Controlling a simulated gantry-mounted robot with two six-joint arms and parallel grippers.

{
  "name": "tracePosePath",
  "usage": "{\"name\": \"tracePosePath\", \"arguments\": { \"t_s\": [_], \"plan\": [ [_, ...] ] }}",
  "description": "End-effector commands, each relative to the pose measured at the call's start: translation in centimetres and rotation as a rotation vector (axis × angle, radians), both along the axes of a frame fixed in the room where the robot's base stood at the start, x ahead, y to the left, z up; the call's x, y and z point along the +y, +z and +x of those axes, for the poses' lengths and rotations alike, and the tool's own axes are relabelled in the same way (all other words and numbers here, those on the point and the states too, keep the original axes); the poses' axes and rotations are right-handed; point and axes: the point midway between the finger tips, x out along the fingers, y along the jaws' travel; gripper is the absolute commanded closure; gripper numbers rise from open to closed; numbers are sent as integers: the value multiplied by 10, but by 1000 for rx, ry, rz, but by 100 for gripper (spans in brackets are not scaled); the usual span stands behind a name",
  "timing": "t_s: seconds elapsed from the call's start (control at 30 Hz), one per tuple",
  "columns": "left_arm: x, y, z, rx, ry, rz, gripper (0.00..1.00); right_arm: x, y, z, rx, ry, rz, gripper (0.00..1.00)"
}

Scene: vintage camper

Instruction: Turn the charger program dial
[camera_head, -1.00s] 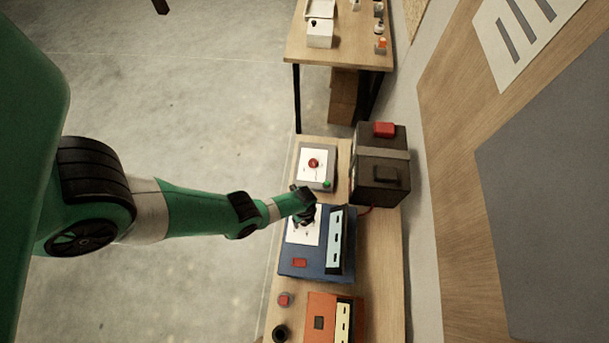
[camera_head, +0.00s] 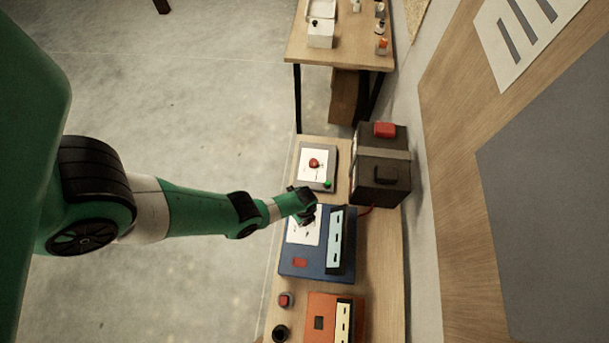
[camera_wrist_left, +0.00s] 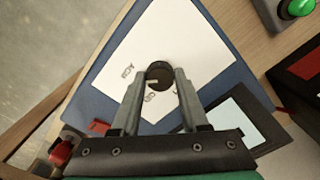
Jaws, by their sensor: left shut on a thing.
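The charger is a blue box (camera_head: 306,264) on the wooden bench, with a white label panel (camera_head: 296,238), a red switch (camera_head: 300,262) and a pale display strip (camera_head: 335,240). My left gripper (camera_head: 306,214) is over the label. In the left wrist view the black round program dial (camera_wrist_left: 160,74) with a pale pointer mark sits between the two fingertips of my left gripper (camera_wrist_left: 158,78), which is shut on it. The marks printed around the dial are partly hidden by the fingers. In the head view my gripper hides the dial. My right gripper is not in view.
A grey box with a red button (camera_head: 314,163) and a green button (camera_head: 327,183) stands beyond the charger. A dark battery (camera_head: 381,178) is right of it. An orange unit (camera_head: 320,324) and a red-topped button (camera_head: 286,299) are nearer. Floor on the left is clear.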

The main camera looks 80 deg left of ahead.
Motion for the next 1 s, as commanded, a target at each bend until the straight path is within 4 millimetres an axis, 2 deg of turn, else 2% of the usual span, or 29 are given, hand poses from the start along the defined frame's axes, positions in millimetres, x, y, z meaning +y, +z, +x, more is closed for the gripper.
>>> {"name": "tracePosePath", "arguments": {
  "t_s": [1.0],
  "plan": [
    [0, 0, 0, 0, 936, 0, 100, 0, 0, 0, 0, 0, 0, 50]
  ]
}}
